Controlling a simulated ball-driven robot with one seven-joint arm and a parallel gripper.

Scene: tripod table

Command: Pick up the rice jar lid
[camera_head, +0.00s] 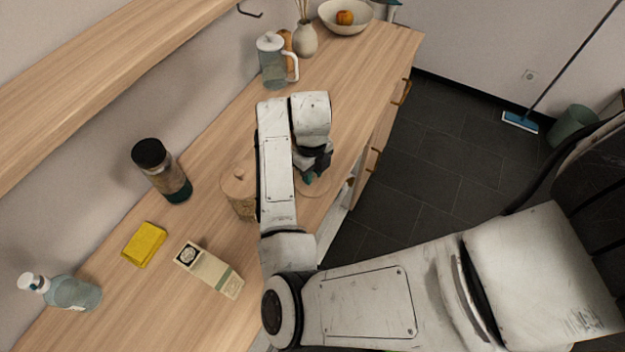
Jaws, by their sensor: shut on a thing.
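My gripper (309,177) is over the counter near its front edge, its dark teal fingertips pointing down. It is shut on a pale, round, wood-coloured piece (321,189) that looks like the rice jar lid. My gripper and arm hide part of this piece, and its colour blends with the counter. Whether a jar is directly under it cannot be made out.
A glass pitcher (273,65), vase (305,40) and fruit bowl (345,17) are at the far end. A shelf (100,75) overhangs the left.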

